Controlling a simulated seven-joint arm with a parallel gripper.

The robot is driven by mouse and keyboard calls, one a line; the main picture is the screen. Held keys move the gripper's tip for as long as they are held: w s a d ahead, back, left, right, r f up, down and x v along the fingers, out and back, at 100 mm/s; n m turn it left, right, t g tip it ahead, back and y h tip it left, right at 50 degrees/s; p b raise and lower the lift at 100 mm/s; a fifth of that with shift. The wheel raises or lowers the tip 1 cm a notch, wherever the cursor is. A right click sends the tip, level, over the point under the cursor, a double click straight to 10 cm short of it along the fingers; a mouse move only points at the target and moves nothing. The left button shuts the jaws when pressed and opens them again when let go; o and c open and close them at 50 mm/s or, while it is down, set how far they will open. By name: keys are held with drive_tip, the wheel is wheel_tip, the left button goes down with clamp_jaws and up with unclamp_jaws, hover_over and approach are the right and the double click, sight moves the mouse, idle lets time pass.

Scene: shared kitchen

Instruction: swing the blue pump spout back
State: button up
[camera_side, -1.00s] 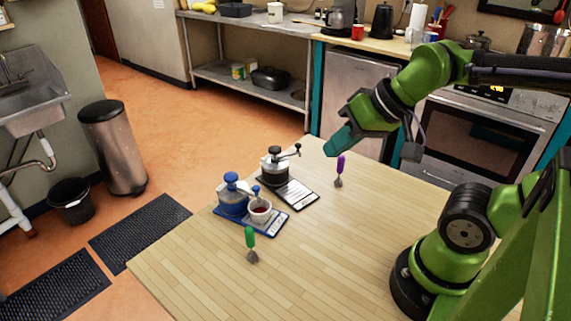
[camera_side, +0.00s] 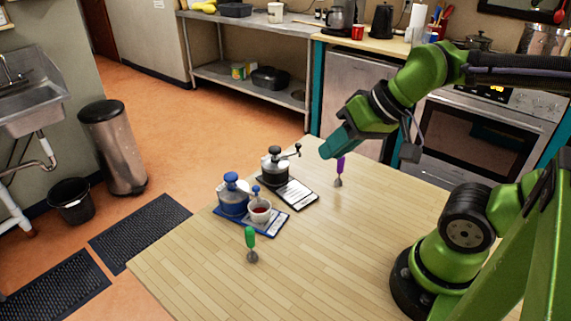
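The blue pump (camera_side: 233,203) stands on a blue-edged board (camera_side: 238,226) on the wooden table, left of centre. It has a round blue knob on top, and a small blue part (camera_side: 256,191) shows at its right side; I cannot tell for sure that this is the spout. A white cup (camera_side: 260,212) with dark red contents stands beside it on the same board. My gripper (camera_side: 325,152) is above the table's back part, right of and higher than the pump, touching nothing that I can see. Its fingers are too small to tell open from shut.
A black and grey device (camera_side: 276,170) with a crank-like arm stands on a dark board (camera_side: 302,198) between the pump and my gripper. A purple-handled tool (camera_side: 340,166) is below my gripper. The front of the table is clear.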

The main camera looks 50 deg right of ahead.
sight(256, 187)
drive_tip(key=o, duration=0.4)
drive_tip(key=w+a+n+g, duration=0.1)
drive_tip(key=w+g, duration=0.1)
drive_tip(key=w, duration=0.3)
drive_tip(key=w+a+n+g+h, duration=0.1)
drive_tip(key=w+g, duration=0.1)
drive_tip(key=w, duration=0.4)
drive_tip(key=w+a+n+g, duration=0.1)
drive_tip(key=w+n+g, duration=0.1)
drive_tip(key=w, duration=0.4)
drive_tip(key=shift+a+f+h, duration=0.1)
drive_tip(key=shift+a+h, duration=0.1)
drive_tip(key=shift+h, duration=0.1)
drive_tip(key=shift+n+g, duration=0.3)
drive_tip(key=shift+g, duration=0.2)
drive_tip(key=f, duration=1.4)
drive_tip(key=shift+w+d+f, duration=0.1)
drive_tip(key=shift+w+f, duration=0.15)
drive_tip(key=shift+f, duration=0.1)
clamp_jaws()
